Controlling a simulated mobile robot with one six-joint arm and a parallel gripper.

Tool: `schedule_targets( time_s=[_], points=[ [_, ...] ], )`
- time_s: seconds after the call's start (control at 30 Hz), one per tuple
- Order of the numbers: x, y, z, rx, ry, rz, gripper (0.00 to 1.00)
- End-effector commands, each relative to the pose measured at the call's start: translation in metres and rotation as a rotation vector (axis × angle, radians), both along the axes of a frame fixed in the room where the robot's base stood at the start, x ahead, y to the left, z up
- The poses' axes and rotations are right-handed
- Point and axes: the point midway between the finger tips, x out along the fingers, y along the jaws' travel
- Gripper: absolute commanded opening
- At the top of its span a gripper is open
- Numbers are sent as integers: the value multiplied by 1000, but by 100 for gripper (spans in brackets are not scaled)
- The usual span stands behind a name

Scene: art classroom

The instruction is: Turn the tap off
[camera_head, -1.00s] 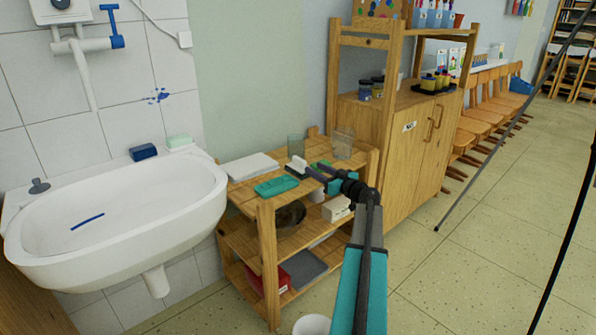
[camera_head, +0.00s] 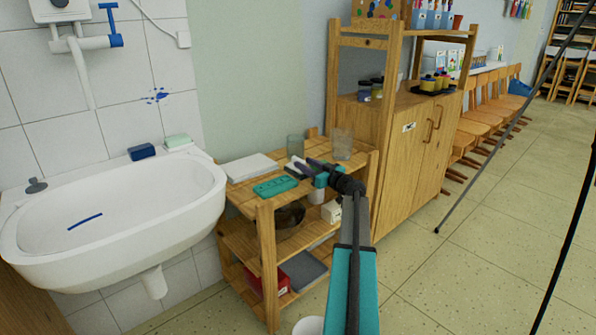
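The tap (camera_head: 85,43) is a white fitting on the tiled wall at the upper left, under a white box. Its blue lever (camera_head: 113,25) stands upright at the right end of the fitting. A pale spout hangs down from it over the white sink (camera_head: 120,215); I cannot tell whether water runs. My gripper (camera_head: 300,166) is far to the right of the tap and lower, in front of the wooden shelf's top. It is seen small and from behind, so its opening is unclear. It is apart from the tap.
The wooden shelf (camera_head: 264,250) beside the sink bears a teal box (camera_head: 276,187), a white cloth (camera_head: 250,167) and glasses (camera_head: 342,145). A blue sponge (camera_head: 142,152) and soap (camera_head: 177,141) lie on the sink's back rim. A tall cabinet (camera_head: 410,165) stands right. Open floor lies at the right.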

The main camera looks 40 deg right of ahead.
Motion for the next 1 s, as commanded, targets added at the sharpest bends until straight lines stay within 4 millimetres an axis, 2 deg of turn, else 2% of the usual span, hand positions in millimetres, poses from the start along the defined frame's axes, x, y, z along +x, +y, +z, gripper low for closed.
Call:
schedule_targets(
  time_s=[0.2,0.4,1.0],
  points=[
    [26,-2,-5,0,0,3,38],
    [44,-3,-2,-1,0,2,38],
    [47,-2,-1,0,0,2,38]
  ],
)
